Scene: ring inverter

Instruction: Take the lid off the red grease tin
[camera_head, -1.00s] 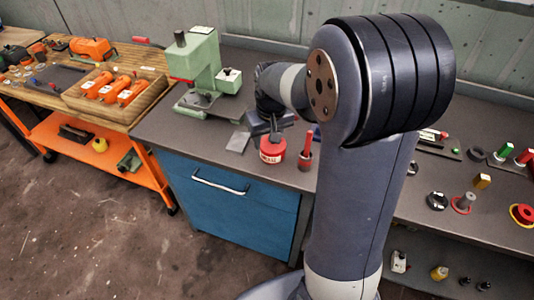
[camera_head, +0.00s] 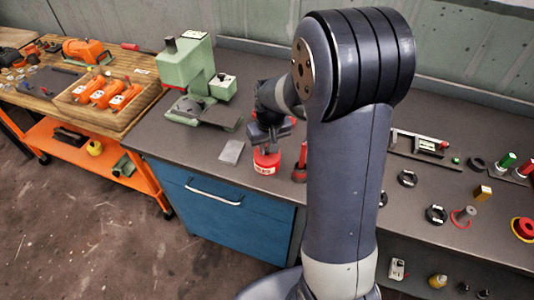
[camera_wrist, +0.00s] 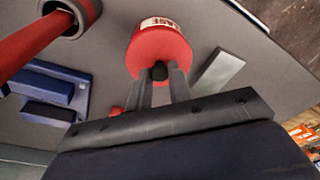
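The red grease tin (camera_head: 267,162) stands upright on the grey bench top, left of my arm in the head view. In the wrist view the tin (camera_wrist: 160,47) shows its round red lid and part of its pale label. A dark knob (camera_wrist: 159,71) sits on the lid. My gripper (camera_head: 265,137) points down right above the tin. In the wrist view its two fingertips (camera_wrist: 160,77) lie one on each side of the knob. I cannot tell whether they touch it. The lid appears to be on the tin.
A red upright tool (camera_head: 300,162) stands close right of the tin. A flat grey plate (camera_head: 232,152) lies left of it, with a green press (camera_head: 190,70) behind. Black rings (camera_head: 407,179) and small parts lie on the right of the bench. An orange-framed workbench (camera_head: 145,180) stands at left.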

